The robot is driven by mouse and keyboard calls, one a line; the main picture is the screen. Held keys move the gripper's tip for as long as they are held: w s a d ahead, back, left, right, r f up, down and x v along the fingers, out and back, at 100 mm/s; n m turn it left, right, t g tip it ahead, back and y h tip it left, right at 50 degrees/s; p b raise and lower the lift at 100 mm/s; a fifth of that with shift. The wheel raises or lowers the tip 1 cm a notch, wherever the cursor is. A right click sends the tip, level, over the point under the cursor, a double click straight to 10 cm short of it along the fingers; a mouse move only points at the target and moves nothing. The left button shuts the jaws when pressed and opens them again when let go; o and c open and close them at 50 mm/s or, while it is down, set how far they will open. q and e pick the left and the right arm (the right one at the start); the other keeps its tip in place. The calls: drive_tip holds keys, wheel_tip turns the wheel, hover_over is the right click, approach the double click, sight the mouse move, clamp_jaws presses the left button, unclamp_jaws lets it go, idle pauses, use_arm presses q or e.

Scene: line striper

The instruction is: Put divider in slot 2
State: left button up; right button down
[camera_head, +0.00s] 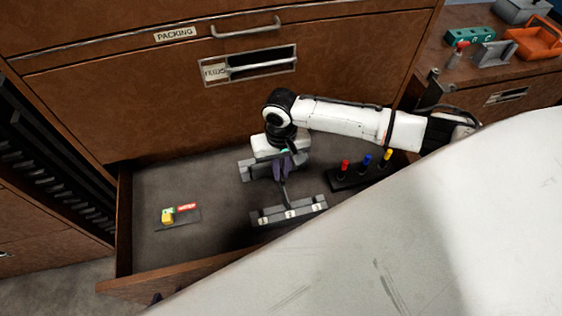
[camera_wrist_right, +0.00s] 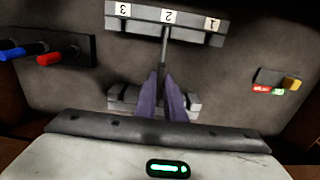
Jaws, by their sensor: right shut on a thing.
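My right gripper (camera_head: 283,168) has purple fingers closed on a thin grey divider (camera_wrist_right: 165,47) inside the open drawer. The divider extends from the fingertips to the grey slotted block (camera_head: 262,222), meeting it near the label 2 (camera_wrist_right: 169,16). Whether its end is in the slot or only against the block, I cannot tell. The block carries labels 1, 2 and 3, upside down in the right wrist view. A second grey block (camera_head: 244,171) lies behind the fingers, partly hidden. Two purple tips of my left gripper (camera_head: 172,294) show apart below the drawer front; the rest is hidden.
A dark holder (camera_head: 345,184) with red, blue and yellow pegs stands right of the blocks. A dark plate (camera_head: 187,221) with small coloured pieces lies at the drawer's left. The drawer floor between is clear. An orange tray (camera_head: 540,46) sits on the side cabinet.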

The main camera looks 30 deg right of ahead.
drive_tip(key=shift+f, duration=0.45)
drive_tip(key=c, duration=1.8)
unclamp_jaws()
drive_tip(key=shift+o, duration=0.6)
drive_tip(key=shift+o, duration=1.1)
